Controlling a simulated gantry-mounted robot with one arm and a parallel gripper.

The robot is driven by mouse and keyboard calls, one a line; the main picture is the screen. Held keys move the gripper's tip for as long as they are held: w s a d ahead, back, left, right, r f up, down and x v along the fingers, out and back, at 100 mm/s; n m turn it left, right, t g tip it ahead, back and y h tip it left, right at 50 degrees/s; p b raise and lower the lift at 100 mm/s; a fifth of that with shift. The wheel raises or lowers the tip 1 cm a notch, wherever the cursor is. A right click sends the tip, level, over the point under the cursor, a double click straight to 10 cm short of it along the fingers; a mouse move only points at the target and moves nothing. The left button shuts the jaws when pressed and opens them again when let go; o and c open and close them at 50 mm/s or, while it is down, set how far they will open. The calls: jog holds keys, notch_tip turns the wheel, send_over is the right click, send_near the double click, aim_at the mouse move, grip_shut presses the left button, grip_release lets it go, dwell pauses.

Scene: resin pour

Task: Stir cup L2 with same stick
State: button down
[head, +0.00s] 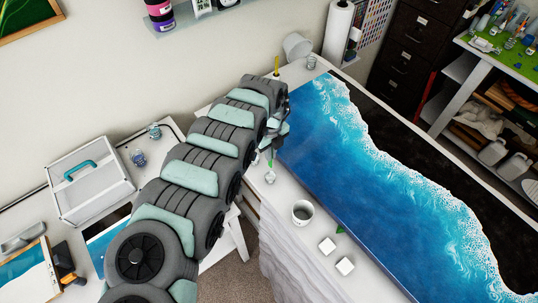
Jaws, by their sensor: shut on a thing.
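My gripper (270,151) is at the end of my arm, over the left edge of the white table, small and partly hidden by the arm. It is shut on what looks like a thin stick, pointing down toward a small clear cup (270,178). I cannot tell whether the stick tip is inside that cup. Other small clear cups stand on the left bench (138,158) and (154,130), and one stands at the back of the table (311,62). No cup label is readable, so I cannot tell which is L2.
A blue ocean resin panel (345,165) covers most of the table, right of my gripper. A white bucket (297,46) lies tipped at the back. A white case (90,180) is at left.

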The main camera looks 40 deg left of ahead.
aim_at(270, 166)
notch_tip(270, 166, down, 2)
jog(key=shift+w+a+b, duration=0.1)
jog(key=shift+b, duration=0.55)
notch_tip(270, 166, down, 8)
jog(key=b, duration=0.5)
jog(key=shift+f+b, duration=0.2)
jog(key=shift+b, duration=0.1)
